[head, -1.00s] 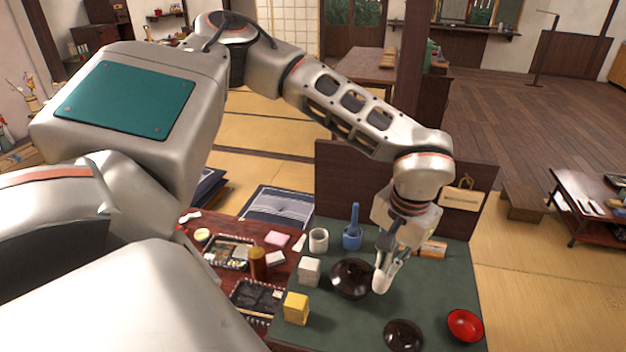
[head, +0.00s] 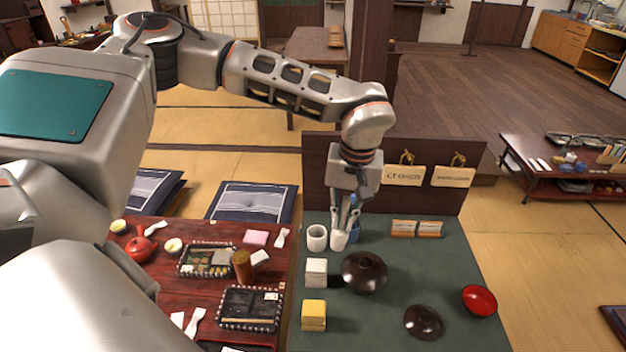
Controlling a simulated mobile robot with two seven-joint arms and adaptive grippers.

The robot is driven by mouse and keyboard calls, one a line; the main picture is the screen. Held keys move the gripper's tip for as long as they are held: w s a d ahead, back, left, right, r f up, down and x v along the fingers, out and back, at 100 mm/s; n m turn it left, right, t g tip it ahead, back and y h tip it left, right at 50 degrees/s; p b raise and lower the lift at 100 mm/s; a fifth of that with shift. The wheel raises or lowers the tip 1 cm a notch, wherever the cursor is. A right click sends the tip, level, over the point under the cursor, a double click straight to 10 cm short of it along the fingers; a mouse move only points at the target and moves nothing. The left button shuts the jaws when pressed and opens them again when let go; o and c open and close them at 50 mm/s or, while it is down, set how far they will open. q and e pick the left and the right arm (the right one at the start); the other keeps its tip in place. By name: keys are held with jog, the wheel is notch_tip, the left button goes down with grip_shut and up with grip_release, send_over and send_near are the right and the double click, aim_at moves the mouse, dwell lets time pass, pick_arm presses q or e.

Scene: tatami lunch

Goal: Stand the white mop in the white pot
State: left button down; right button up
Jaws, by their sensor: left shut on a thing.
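My left gripper (head: 344,208) points down over the back of the green table, shut on the white mop (head: 338,239). The mop hangs upright with its thick white head at the bottom; the fingers hide most of its handle. The white pot (head: 317,239) stands just left of the mop head, very close to it; I cannot tell whether they touch. The mop head is beside the pot, not in it. My right gripper is not in view.
A dark lidded bowl (head: 364,272), a white block (head: 316,272) and a yellow block (head: 313,315) are nearer. A dark panel (head: 440,200) rises behind. The table's right middle is clear.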

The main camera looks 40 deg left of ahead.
pick_arm(q)
jog(key=w+a+f+n+h, duration=0.1)
jog(key=w+a+n, duration=0.4)
jog(key=n, duration=0.5)
jog(key=w+a+n, duration=0.4)
jog(key=a+n, duration=0.3)
jog(key=n, duration=0.2)
notch_tip(320, 180, down, 12)
jog(key=b, duration=0.4)
jog(key=shift+s+a+r, duration=0.15)
jog(key=shift+a+r, duration=0.05)
jog(key=shift+r, duration=0.05)
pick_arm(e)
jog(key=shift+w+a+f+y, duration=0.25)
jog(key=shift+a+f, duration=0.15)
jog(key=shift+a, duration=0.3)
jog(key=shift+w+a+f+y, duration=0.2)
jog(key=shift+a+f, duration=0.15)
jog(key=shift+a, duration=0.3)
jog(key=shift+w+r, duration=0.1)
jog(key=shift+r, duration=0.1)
pick_arm(q)
jog(key=c, duration=2)
grip_release()
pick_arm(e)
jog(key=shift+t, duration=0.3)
